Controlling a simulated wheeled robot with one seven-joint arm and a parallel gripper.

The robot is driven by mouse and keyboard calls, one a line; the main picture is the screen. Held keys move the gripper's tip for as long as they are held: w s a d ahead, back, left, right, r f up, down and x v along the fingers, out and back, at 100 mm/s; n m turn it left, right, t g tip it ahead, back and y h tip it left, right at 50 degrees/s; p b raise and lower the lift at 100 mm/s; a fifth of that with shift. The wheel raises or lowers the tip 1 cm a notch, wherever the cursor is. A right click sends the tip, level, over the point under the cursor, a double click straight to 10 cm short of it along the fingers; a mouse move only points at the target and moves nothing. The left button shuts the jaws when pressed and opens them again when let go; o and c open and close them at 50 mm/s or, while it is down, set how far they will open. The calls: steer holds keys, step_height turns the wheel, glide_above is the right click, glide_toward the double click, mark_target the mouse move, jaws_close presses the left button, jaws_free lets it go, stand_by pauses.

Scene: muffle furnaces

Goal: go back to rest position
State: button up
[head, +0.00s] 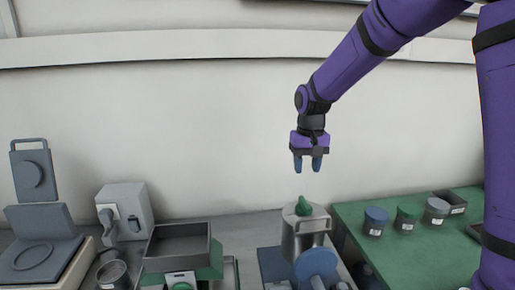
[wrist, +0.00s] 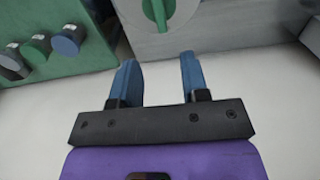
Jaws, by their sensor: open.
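My gripper (head: 307,163) hangs from my purple arm in the head view, pointing down in the air above the bench. Its two blue fingers are apart with nothing between them. In the wrist view my gripper (wrist: 157,80) also shows open and empty. Below it in the head view stands a grey metal container (head: 304,226) with a green knob (head: 303,206) on top, clear of the fingers. The green knob also shows at the top of the wrist view (wrist: 172,12).
A green surface (head: 405,250) at right holds several lidded jars (head: 376,220) and a dark box (head: 450,203). At left are a grey device with its lid raised (head: 38,240), a pale box (head: 127,208) and an open grey tray (head: 178,246). The space around my gripper is clear.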

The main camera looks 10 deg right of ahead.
steer(key=s+d+r+t, duration=0.1)
steer(key=s+d+r, duration=0.1)
steer(key=s+r, duration=0.5)
steer(key=s+d+r+t, duration=0.2)
steer(key=s+d+r, duration=0.15)
steer(key=s, duration=0.45)
steer(key=s+d+r+t, duration=0.1)
steer(key=s+t, duration=0.1)
steer(key=s, duration=1.3)
steer(key=shift+s+d+r, duration=0.3)
steer(key=shift+d, duration=0.05)
steer(key=shift+w, duration=0.1)
steer(key=shift+c, duration=0.2)
